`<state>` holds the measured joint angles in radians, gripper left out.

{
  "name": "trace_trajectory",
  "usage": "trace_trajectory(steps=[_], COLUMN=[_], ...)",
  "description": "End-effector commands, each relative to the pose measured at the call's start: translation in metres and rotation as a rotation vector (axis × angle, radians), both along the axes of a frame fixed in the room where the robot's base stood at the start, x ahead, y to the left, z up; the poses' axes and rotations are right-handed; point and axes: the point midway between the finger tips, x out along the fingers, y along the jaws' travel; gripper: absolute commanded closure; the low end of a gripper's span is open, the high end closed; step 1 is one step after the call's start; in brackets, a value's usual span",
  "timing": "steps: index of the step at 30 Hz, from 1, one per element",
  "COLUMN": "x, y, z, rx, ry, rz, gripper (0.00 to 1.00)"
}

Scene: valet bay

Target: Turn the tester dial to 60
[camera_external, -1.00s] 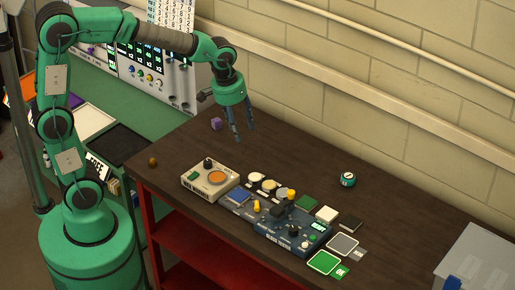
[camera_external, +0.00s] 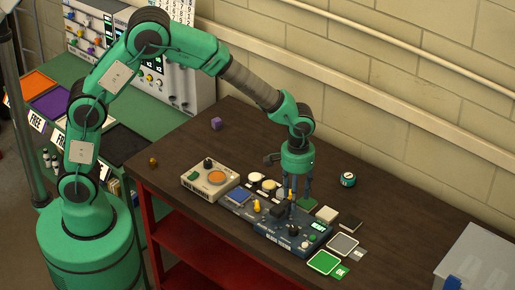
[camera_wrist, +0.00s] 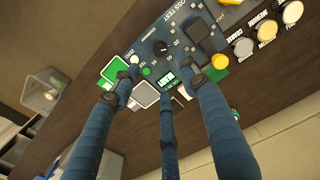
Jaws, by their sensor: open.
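The tester (camera_external: 265,238) is a dark blue panel on the brown bench. Its black dial (camera_external: 293,230) sits near the panel's right end, left of a small lit green display (camera_external: 318,226). In the wrist view the dial (camera_wrist: 160,48) shows a pale pointer mark and numbers around it, too small to read surely. My gripper (camera_external: 297,197) is open and empty above the tester, fingers pointing down, apart from the dial. In the wrist view its blue fingers (camera_wrist: 165,82) spread around the display (camera_wrist: 166,79), with the dial just beyond them.
A beige box (camera_external: 209,181) with an orange disc stands left of the tester. Green and grey squares (camera_external: 323,262) lie at its right end. A teal can (camera_external: 348,179), a purple cube (camera_external: 216,124) and a grey case (camera_external: 483,262) stand apart. The bench behind the tester is mostly clear.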

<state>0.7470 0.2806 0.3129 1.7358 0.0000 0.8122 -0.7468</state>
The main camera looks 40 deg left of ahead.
Motion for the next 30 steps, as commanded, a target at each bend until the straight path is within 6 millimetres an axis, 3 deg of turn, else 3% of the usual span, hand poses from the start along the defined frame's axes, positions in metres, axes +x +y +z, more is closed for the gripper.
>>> trace_trajectory(steps=[17,23,30], x=[0.000,-0.001,-0.001], y=[0.000,0.001,0.001], z=[-0.009,-0.029,-0.067], rx=[0.001,0.002,0.002], ry=[0.001,0.002,0.003], rz=[0.000,0.000,0.000], gripper=[0.56,0.56,0.56])
